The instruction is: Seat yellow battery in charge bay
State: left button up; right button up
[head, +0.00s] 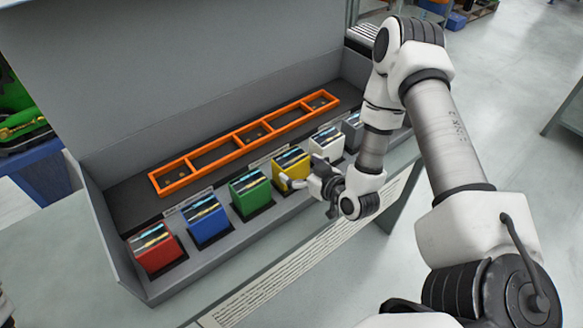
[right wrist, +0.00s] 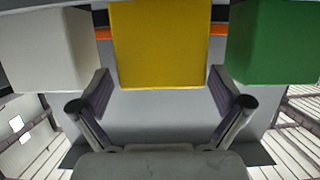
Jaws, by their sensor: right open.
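The yellow battery (head: 291,163) stands upright in a slot of the front row, between a green and a white one. It also shows at the top middle of the right wrist view (right wrist: 160,45). My right gripper (head: 302,174) is open at the near side of the yellow battery. In the right wrist view its fingers (right wrist: 161,94) are spread a little wider than the battery, near its lower edge, with nothing between them. An orange frame (head: 189,164) with several empty compartments lies behind the row; none is visibly marked as the charge bay. My left gripper is out of view.
Red (head: 155,250), blue (head: 207,220), green (head: 250,193), white (head: 328,144) and grey (head: 352,131) batteries stand in the same row. A tall grey back panel (head: 190,65) rises behind the orange frame. The floor at the right is open.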

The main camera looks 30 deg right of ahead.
aim_at(289, 163)
jog(key=x, duration=0.2)
jog(key=d+x, duration=0.1)
jog(key=x, duration=0.2)
jog(key=shift+f, duration=0.2)
jog(key=shift+w+a+r, duration=0.1)
jog(key=shift+a+r, duration=0.05)
jog(key=shift+a, duration=0.2)
jog(key=shift+s+a+r, duration=0.25)
jog(key=shift+s+a, duration=0.05)
jog(key=shift+s+a+r, duration=0.1)
jog(key=shift+s+r, duration=0.05)
jog(key=shift+s, duration=0.1)
jog(key=shift+c, duration=0.7)
jog(key=shift+d, duration=0.25)
jog(key=c, duration=1.1)
jog(key=shift+c, duration=1.1)
